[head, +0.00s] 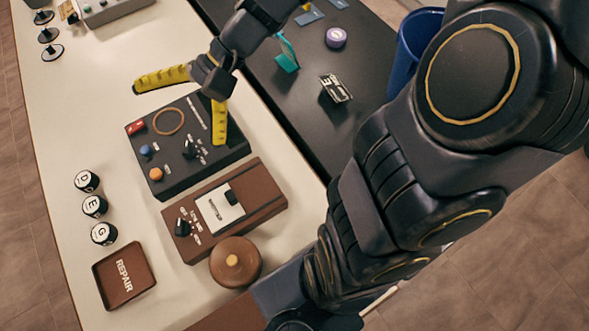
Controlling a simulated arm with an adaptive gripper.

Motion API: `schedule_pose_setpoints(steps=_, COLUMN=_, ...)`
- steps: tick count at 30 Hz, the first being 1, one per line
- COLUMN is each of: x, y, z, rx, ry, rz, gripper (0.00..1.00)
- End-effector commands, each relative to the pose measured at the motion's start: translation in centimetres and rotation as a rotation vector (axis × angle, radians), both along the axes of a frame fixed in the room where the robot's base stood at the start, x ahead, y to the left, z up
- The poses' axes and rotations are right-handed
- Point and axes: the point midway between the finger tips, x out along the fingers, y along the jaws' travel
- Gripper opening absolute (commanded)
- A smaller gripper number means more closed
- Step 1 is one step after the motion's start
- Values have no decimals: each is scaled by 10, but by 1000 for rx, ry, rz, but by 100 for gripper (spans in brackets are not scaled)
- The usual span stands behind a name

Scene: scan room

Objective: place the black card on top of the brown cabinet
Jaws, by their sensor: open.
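A small black card (335,88) with white markings sits tilted on the black tabletop, right of my gripper. My gripper (176,116) is open, its yellow fingers spread wide, with nothing between them. It is over the white table, above a black control box (175,175). No piece is clearly a brown cabinet. A brown box (262,197) with a black knob and a pale panel lies below the control box, and a brown surface (232,317) shows partly at the bottom edge. I cannot tell if either is the cabinet.
A teal stand (286,54), a purple roll (336,38) and blue cards (309,15) are near the black card. A blue bin (405,62) stands behind my arm. A round brown lidded piece (235,262), a "REPAIR" tray (124,277) and lettered round pieces (95,206) occupy the white table.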

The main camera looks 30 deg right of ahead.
Motion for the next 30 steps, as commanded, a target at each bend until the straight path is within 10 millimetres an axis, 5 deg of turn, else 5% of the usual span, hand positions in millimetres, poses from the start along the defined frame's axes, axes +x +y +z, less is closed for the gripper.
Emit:
schedule_pose_setpoints(steps=6, x=-95, y=-9, z=-1, rx=-411, ry=-135, rz=441, gripper=92)
schedule_pose_setpoints(steps=12, x=-145, y=-54, z=2, rx=-711, ry=-190, rz=661, gripper=92)
schedule_pose_setpoints(steps=18, x=-161, y=-78, z=6, rx=-838, ry=-205, rz=728, gripper=95)
schedule_pose_setpoints(steps=30, x=-162, y=-79, z=6, rx=-844, ry=-203, rz=732, gripper=95)
